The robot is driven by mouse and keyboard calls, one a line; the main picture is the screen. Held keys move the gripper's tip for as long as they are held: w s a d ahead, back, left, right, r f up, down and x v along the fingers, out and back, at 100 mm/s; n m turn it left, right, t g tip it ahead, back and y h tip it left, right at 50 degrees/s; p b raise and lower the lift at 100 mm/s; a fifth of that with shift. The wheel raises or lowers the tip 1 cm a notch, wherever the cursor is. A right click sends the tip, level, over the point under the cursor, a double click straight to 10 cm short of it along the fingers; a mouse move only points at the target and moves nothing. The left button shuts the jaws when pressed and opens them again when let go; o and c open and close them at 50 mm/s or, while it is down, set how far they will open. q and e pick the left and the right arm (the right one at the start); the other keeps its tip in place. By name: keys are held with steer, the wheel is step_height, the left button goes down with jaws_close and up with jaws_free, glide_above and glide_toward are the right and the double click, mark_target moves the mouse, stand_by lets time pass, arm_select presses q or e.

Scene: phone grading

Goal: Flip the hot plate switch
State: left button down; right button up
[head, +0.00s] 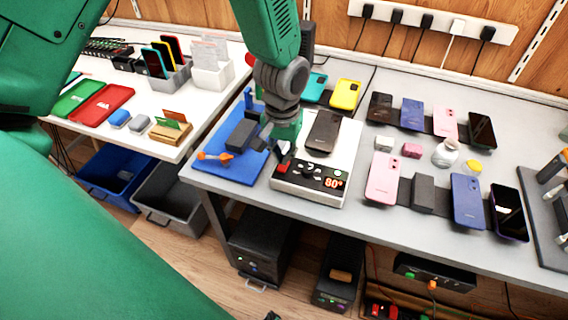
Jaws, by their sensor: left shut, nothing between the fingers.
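The hot plate (350,150) is a white box on the grey table. Its dark front panel carries a red switch (283,167) at the left, small knobs and a lit display (333,183) that reads about 80°. A dark phone (324,131) lies on its top. My left gripper (284,152) comes down from above, shut and empty, with its tips at the panel's left end, right by the red switch. I cannot tell whether the tips touch it. The gripper partly hides the plate's left side. My right gripper is not in view.
A blue mat (222,168) with a dark block and an orange-handled tool lies left of the plate. Several phones, such as a pink one (383,177), lie to the right. A power strip (434,22) is on the wall. A white table (150,150) stands at the left.

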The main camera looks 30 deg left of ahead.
arm_select(q)
steer(key=shift+d, duration=0.15)
steer(key=shift+a+f, duration=0.25)
steer(key=shift+a, duration=0.15)
steer(key=shift+d+f, duration=0.25)
steer(key=shift+d, duration=0.05)
steer(key=shift+a+f+b, duration=0.2)
steer(key=shift+f+b, duration=0.15)
stand_by(0.3)
steer(key=shift+d+f, duration=0.1)
steer(key=shift+f, duration=0.15)
